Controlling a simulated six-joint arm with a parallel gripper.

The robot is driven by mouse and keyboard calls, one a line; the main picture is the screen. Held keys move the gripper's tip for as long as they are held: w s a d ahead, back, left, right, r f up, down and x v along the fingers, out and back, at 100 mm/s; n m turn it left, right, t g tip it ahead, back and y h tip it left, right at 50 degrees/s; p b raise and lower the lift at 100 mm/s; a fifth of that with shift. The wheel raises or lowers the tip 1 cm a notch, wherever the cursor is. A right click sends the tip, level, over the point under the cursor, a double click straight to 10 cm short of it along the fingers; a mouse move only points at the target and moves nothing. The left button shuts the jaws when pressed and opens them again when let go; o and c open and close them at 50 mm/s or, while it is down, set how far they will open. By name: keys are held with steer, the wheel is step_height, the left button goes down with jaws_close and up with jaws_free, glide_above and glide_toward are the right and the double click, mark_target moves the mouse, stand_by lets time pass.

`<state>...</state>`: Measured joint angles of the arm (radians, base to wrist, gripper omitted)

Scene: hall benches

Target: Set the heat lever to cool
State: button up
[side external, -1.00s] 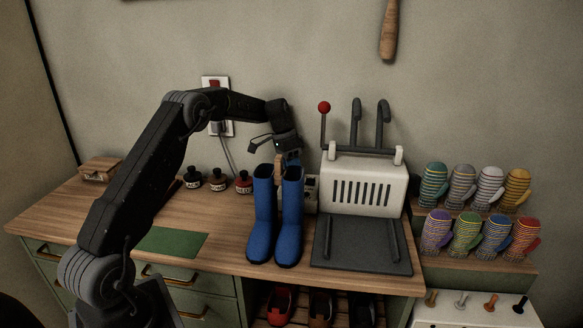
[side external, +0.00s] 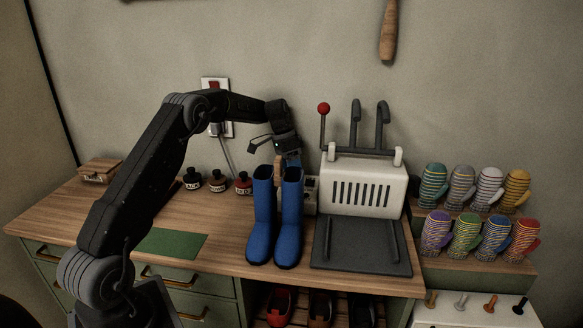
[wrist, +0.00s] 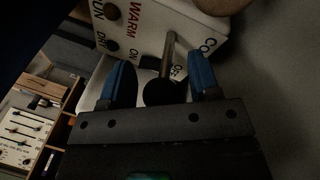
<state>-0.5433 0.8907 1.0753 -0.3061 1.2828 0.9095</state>
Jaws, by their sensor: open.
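In the wrist view a white control panel (wrist: 150,38) carries printed words such as WARM, ON, and a partly hidden word starting with CO. A lever (wrist: 168,55) with a metal shaft and a round black knob (wrist: 165,92) stands out from it. My gripper (wrist: 161,80) is open, with one blue fingertip on each side of the lever and knob. I cannot tell whether either finger touches it. In the side view my gripper (side external: 291,160) is behind the blue boots, beside a small pale box (side external: 311,195) partly hidden by them; the lever is not discernible there.
Blue boots (side external: 274,220) stand at the bench's front. A white slotted machine (side external: 362,188) with hooks and a red-knobbed lever (side external: 323,108) stands right of my gripper. Small dark jars (side external: 217,181) stand to the left. A green mat (side external: 170,243) lies clear.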

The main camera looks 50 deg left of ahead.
steer(key=v, duration=0.3)
steer(key=d+v, duration=0.1)
steer(key=v, duration=0.2)
steer(key=d+v, duration=0.1)
steer(key=v, duration=0.2)
steer(key=shift+w+a+r, duration=0.1)
steer(key=shift+w+r, duration=0.05)
steer(key=shift+r, duration=0.4)
steer(key=shift+c, duration=0.3)
